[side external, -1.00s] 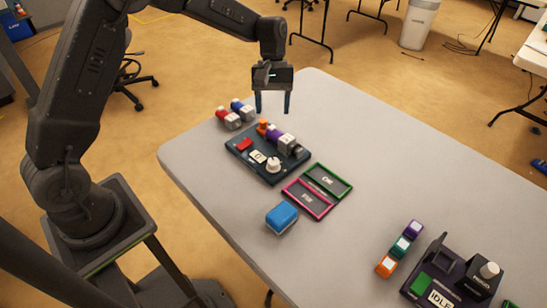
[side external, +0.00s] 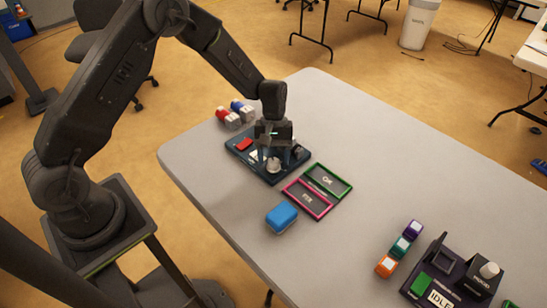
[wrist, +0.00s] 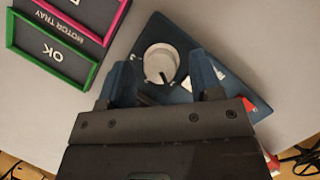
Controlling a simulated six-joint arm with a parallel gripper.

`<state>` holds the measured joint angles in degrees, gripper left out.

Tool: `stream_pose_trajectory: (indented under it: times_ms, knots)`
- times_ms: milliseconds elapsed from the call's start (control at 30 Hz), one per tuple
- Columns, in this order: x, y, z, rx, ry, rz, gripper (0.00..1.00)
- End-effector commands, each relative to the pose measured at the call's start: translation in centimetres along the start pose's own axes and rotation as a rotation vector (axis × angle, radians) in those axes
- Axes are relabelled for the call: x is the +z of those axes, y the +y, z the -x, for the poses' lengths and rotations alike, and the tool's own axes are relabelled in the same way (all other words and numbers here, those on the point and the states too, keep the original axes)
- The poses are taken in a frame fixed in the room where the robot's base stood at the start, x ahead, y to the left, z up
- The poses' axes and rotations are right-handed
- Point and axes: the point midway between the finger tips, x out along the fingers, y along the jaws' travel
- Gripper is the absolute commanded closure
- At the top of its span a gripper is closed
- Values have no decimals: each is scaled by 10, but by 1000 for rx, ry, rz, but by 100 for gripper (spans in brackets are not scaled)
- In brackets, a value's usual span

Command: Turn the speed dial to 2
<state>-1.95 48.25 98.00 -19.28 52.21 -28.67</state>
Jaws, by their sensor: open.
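The speed dial, a round pale knob (side external: 273,166), stands near the front corner of a dark blue control panel (side external: 241,160). In the wrist view the dial (wrist: 160,63) shows its pale round top, with the panel (wrist: 165,29) around it. My gripper (side external: 269,158) points down over the panel at the dial. In the wrist view my gripper (wrist: 161,60) is open, with one blue finger on each side of the dial and visible gaps. I cannot read the dial's setting. The number card and other panel parts are mostly hidden behind my gripper.
A red switch (side external: 243,144) is on the panel's left. Red and blue motors (side external: 234,114) lie behind it. Green-framed OK (side external: 328,181) and pink-framed (side external: 306,198) trays lie right of the panel. A blue box (side external: 281,217) is in front. A dark station (side external: 455,280) is far right.

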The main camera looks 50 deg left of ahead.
Motion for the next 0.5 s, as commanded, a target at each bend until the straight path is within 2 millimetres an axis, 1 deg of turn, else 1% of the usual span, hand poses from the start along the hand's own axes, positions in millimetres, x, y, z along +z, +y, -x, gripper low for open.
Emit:
stream_pose_trajectory:
  times_ms: [100, 367, 500]
  knots:
    - [0, 0, -5, 0, -1, 0, 42]
    - [0, 0, -5, 0, 0, 0, 43]
    - [0, 0, -5, 0, 0, 0, 56]
